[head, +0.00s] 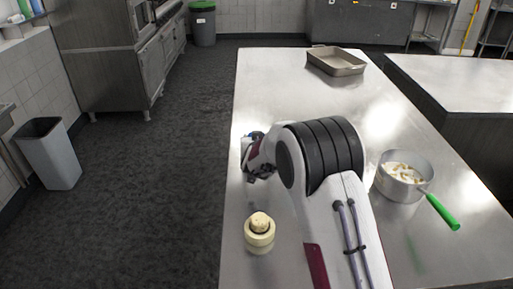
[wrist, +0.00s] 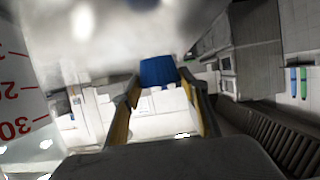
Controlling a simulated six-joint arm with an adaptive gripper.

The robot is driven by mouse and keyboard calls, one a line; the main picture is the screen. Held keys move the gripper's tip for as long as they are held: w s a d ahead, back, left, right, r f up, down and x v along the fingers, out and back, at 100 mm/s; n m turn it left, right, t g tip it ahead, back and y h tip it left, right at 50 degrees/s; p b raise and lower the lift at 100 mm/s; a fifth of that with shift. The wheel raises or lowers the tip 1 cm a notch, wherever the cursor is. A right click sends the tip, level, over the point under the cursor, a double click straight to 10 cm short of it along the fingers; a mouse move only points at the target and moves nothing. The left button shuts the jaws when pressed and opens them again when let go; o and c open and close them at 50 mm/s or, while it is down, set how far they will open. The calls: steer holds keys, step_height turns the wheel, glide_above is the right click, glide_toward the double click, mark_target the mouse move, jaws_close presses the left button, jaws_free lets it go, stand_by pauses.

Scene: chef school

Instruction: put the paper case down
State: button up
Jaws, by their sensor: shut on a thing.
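The paper case (wrist: 157,71) looks like a small blue piece in the wrist view. My gripper (wrist: 160,88) is shut on it, with one finger on each side at the tips. In the head view my gripper (head: 250,160) is over the left edge area of the steel table (head: 285,90), partly hidden by my own arm. Only a small blue patch shows there. I cannot tell how high the case is above the table.
A round cream-coloured piece with a brownish top (head: 259,235) stands near the table's left edge. A pot (head: 403,190) with pale contents and a green-handled utensil (head: 442,212) stands right of my arm. A baking tin (head: 335,62) is at the far end. The table between is clear.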

steer(key=shift+f, duration=1.85)
steer(key=shift+f, duration=0.2)
steer(key=o, duration=0.7)
steer(key=shift+r, duration=0.25)
steer(key=shift+v, duration=3.7)
steer(key=shift+r, duration=0.1)
